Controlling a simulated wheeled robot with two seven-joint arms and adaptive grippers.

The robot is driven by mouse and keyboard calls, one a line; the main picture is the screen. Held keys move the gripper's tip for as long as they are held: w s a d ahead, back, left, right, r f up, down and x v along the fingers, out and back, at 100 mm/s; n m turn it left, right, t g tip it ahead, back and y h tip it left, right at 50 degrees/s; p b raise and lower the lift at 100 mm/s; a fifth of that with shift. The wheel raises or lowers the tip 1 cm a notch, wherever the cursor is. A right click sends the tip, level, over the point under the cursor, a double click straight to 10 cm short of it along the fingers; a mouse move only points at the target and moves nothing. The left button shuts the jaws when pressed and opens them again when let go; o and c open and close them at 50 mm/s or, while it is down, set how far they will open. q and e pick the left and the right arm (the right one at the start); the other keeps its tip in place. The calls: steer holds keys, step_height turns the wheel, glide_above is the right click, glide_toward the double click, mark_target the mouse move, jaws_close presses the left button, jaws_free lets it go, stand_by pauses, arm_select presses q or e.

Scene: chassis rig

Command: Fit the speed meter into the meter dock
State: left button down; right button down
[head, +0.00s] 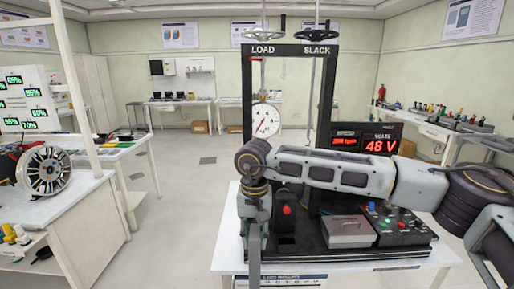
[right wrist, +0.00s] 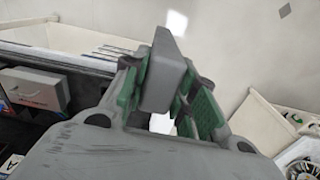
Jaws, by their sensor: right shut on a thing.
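My right gripper (head: 254,215) hangs down at the left edge of the white bench in the head view, with my arm reaching in from the right. In the right wrist view, its green-padded fingers (right wrist: 170,95) are shut on a plain grey block (right wrist: 168,72), which looks like the speed meter seen from its back. Its face is turned away. My left gripper is out of view.
A black frame (head: 247,100) with a round dial (head: 265,120) rises behind my arm. A grey box (head: 346,230) and a control box with knobs (head: 397,229) stand on the bench to the right. A red 48 V display (head: 380,146) is behind. A wheel (head: 44,171) stands on the left table.

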steer(key=w+d+f+n, duration=0.1)
steer(key=w+d+f, duration=0.2)
steer(key=d, duration=0.4)
steer(key=w+d+f+n, duration=0.2)
steer(key=w+d+f, duration=0.2)
steer(key=d, duration=0.2)
steer(key=s+d+f+m, duration=0.2)
steer(key=s+d+f, duration=0.2)
steer(key=d+f, duration=0.5)
step_height(320, 180, down, 2)
steer(key=shift+s+d+f, duration=0.1)
steer(key=shift+s+d, duration=0.1)
steer(key=shift+s, duration=0.2)
